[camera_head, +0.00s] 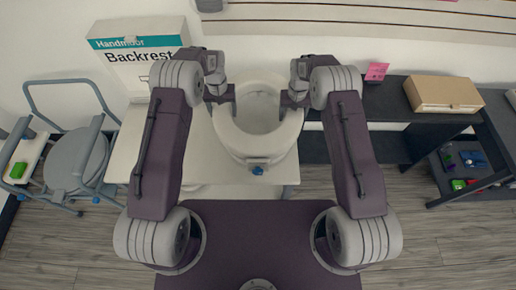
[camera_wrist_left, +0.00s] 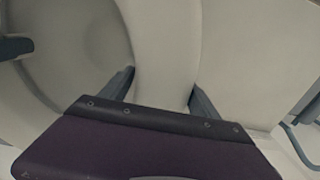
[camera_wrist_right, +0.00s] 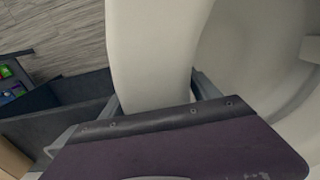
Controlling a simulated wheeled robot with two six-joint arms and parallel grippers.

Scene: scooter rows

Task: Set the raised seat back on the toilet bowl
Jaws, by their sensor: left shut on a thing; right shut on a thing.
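The raised seat (camera_head: 257,143) is a thick white ring in the middle of the head view, with a blue knob (camera_head: 257,170) at its near end. My left gripper (camera_head: 222,97) is shut on its left rim, and the rim (camera_wrist_left: 160,45) passes between the fingers in the left wrist view. My right gripper (camera_head: 294,97) is shut on its right rim; that rim (camera_wrist_right: 155,50) also lies between the fingers in the right wrist view. The toilet bowl is not clearly distinguishable; the seat hides what is directly under it. I cannot tell whether the seat is resting or lifted.
A pale bench top (camera_head: 203,160) extends around and below the seat. A backrest box (camera_head: 140,55) stands at the back left, with a blue-grey framed chair (camera_head: 75,155) left of it. A dark shelf with a cardboard box (camera_head: 442,93) is at the right.

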